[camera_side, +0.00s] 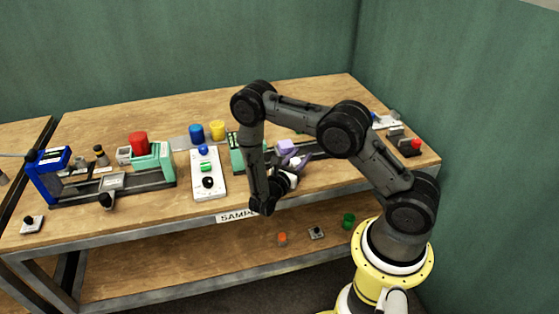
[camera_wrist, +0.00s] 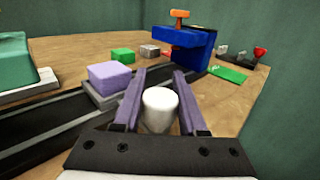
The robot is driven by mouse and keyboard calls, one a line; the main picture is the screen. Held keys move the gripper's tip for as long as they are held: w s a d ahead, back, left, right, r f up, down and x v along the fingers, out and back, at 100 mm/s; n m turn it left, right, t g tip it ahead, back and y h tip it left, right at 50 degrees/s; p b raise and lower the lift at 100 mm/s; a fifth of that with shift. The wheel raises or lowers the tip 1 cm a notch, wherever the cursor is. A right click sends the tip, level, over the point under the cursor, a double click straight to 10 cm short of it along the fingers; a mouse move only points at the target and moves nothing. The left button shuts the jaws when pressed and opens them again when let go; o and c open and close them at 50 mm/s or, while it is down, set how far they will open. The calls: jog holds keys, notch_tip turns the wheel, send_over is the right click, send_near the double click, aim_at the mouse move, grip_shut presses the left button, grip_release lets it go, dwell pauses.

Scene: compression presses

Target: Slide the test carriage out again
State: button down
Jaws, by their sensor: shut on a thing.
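My gripper (camera_wrist: 160,74) has its purple fingers on either side of a white knob (camera_wrist: 160,110) and is shut on it. The knob sits at the near side of the test carriage (camera_wrist: 107,98), a grey block on a dark rail (camera_wrist: 60,120). A lilac block (camera_wrist: 110,76) rests on the carriage. The carriage stands on the rail short of a blue press head (camera_wrist: 187,42) with an orange T-handle (camera_wrist: 179,18). In the side view my gripper (camera_side: 291,160) is at the right-hand press, near the lilac block (camera_side: 286,146); my arm hides much of that press.
A white control panel (camera_side: 208,186) lies between the presses. A red button (camera_side: 416,144) is at the right end.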

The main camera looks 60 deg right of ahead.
jog(key=shift+s+d, duration=0.7)
jog(key=shift+d, duration=0.05)
jog(key=shift+c, duration=2.3)
grip_release()
jog(key=a, duration=1.4)
jog(key=shift+d, duration=0.1)
